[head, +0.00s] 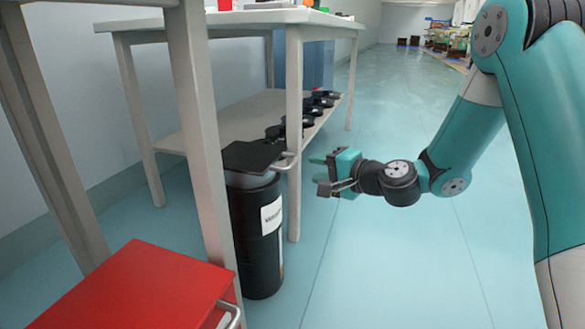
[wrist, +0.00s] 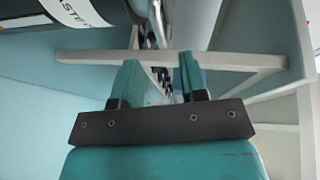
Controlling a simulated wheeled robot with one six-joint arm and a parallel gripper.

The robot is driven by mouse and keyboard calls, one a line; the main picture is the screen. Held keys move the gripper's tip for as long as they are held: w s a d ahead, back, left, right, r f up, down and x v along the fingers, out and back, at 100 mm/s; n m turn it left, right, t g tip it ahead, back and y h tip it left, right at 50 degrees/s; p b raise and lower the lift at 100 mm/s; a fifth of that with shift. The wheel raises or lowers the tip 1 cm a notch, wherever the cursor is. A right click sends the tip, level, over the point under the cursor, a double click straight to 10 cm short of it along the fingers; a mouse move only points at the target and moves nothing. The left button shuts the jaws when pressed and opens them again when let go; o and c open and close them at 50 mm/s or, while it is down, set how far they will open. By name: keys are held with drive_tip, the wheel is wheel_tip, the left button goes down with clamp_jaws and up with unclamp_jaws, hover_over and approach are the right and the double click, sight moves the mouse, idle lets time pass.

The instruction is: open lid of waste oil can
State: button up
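The waste oil can (head: 257,240) is a black cylinder with a white label, standing on the floor by the table legs. Its flat black lid (head: 252,157) lies over the top, with a grey collar below. A pale metal handle (head: 288,161) sticks out at the lid's right side. My gripper (head: 319,174) is right of the handle, apart from it, with its fingers pointing left towards it. In the wrist view, my gripper (wrist: 160,75) has its two teal fingers spread with nothing between them. The can's label (wrist: 78,12) and the handle (wrist: 157,20) show at the top, beyond the fingertips.
A table (head: 235,17) with a lower shelf (head: 245,110) stands behind the can; its front leg (head: 294,130) is close to the handle. Dark round items (head: 310,110) lie on the shelf. A red-topped box (head: 135,290) is at front left. The floor to the right is clear.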

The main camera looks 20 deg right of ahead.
sight(295, 164)
drive_tip(key=shift+b+x, duration=0.9)
drive_tip(key=shift+x, duration=3.25)
drive_tip(key=shift+c, duration=0.2)
clamp_jaws()
